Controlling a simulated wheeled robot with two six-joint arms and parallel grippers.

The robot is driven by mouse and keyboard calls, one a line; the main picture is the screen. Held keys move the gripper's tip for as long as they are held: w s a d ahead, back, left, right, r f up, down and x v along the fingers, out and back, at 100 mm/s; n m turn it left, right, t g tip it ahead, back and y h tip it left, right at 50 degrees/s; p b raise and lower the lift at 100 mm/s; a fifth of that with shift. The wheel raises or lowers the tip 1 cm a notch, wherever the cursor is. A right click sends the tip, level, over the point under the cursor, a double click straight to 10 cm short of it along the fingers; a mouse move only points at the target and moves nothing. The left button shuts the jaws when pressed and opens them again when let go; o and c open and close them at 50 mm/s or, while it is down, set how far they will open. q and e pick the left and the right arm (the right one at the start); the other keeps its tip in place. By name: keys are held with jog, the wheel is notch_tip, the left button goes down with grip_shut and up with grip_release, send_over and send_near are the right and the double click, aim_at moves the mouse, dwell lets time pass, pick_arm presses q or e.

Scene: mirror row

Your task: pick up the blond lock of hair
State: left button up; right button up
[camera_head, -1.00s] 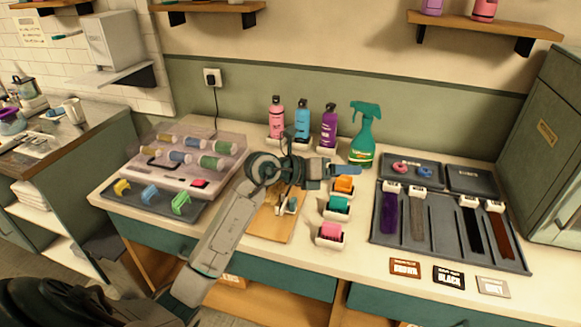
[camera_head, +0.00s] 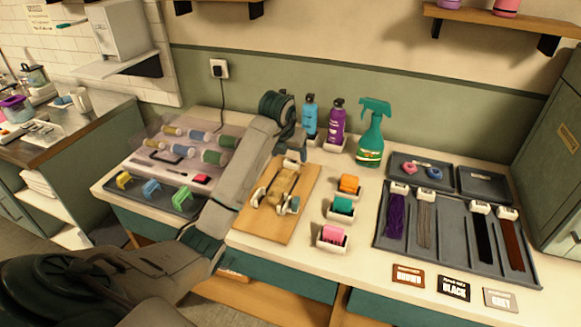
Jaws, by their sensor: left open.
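A tan-blond lock of hair (camera_head: 284,182) lies on the wooden board (camera_head: 256,226) in the middle of the counter. A white clip shows at its far end, and small grey parts sit on both sides of it. My left arm reaches in from the lower left. Its wrist is raised behind the board, and my left gripper (camera_head: 297,141) is open near the lock's far end. Its fingers are hard to make out, and I see nothing held in it. My right gripper is not in view.
Right of the board stand three small holders with orange, teal and pink blocks (camera_head: 332,236). A grey tray (camera_head: 457,232) holds purple, grey, black and brown locks. Bottles and a green spray bottle (camera_head: 371,135) stand behind. A roller case (camera_head: 160,180) is at left.

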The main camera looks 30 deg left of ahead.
aim_at(291, 163)
pick_arm(q)
jog(key=shift+w+f+p, duration=0.3)
jog(key=shift+f+p, duration=0.1)
jog(key=shift+f, duration=0.25)
jog(key=p+x, duration=0.1)
jog(key=x, duration=0.2)
jog(key=shift+w+a+f, duration=0.15)
jog(key=shift+f, duration=0.05)
jog(key=shift+w+f, duration=0.1)
jog(key=shift+f, duration=0.2)
jog(key=c, duration=1.1)
